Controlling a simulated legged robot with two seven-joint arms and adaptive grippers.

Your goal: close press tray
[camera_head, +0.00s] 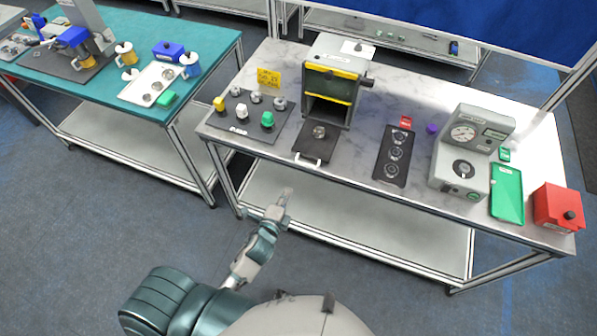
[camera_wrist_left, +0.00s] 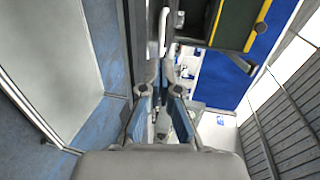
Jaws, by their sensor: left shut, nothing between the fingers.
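The press (camera_head: 341,68) is a grey box with yellow-striped edges on the marble-look table. Its dark tray (camera_head: 312,146) is pulled out at the front, with a small round metal part (camera_head: 319,131) on it. A pale handle (camera_head: 308,159) is on the tray's front edge. My left gripper (camera_head: 287,194) is shut and empty, in front of the table edge and apart from the tray in the head view. In the left wrist view, the closed fingers (camera_wrist_left: 168,66) point toward the pale handle (camera_wrist_left: 162,35), and the yellow-edged press (camera_wrist_left: 238,18) is at upper right. My right gripper is out of view.
A dark mat (camera_head: 250,127) with knobs and parts lies left of the tray. A gauge device (camera_head: 462,180), green tray (camera_head: 507,193) and red box (camera_head: 558,206) stand further right. The table's front edge is near my left gripper.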

